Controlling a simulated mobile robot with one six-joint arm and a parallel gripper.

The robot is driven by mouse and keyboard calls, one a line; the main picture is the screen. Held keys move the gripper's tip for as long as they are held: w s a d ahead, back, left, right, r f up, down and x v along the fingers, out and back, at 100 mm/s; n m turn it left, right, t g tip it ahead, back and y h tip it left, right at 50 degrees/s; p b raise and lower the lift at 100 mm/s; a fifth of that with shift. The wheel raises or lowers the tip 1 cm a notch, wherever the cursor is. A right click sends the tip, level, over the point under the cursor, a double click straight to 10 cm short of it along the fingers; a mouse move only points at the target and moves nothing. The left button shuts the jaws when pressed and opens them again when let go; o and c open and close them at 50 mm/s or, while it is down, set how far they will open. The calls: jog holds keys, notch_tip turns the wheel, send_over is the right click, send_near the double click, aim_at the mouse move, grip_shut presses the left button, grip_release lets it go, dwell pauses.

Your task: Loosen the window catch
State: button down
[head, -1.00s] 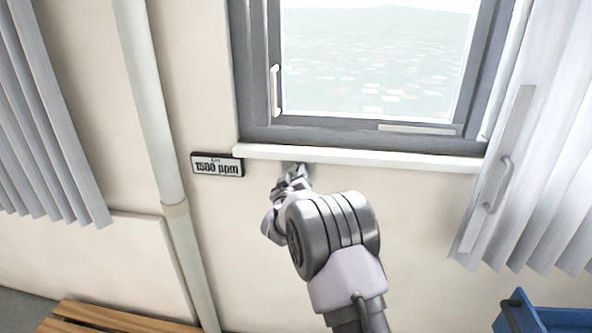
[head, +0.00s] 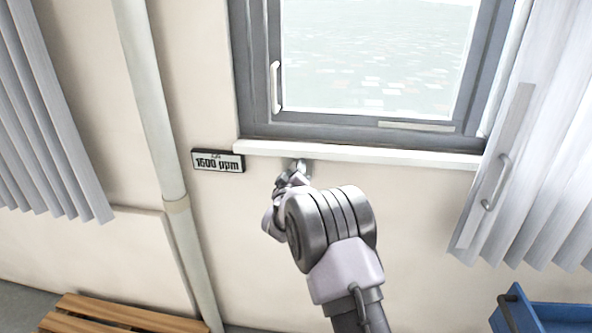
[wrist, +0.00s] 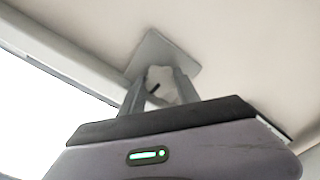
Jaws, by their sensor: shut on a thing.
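The window catch has a grey mounting plate (wrist: 165,48) and a pale part (wrist: 160,85) in front of it. My gripper (wrist: 159,78) has one finger on each side of this pale part and is shut on it. In the head view, the catch (head: 303,166) is just below the white window sill, on the wall. My gripper (head: 296,177) reaches up to it there and hides most of it. The window (head: 370,60) above the sill has a grey frame and a white upright handle (head: 275,87). The catch's exact turn is hard to tell.
The white sill (head: 370,154) juts out just above my gripper. A ppm sign (head: 218,161) and a pipe (head: 150,100) are to the left. Blinds (head: 540,140) hang at the right, above a blue crate (head: 545,318). A wooden bench (head: 130,316) stands lower left.

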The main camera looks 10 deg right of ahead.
jog(key=c, duration=1.2)
grip_release()
jog(key=shift+o, duration=0.2)
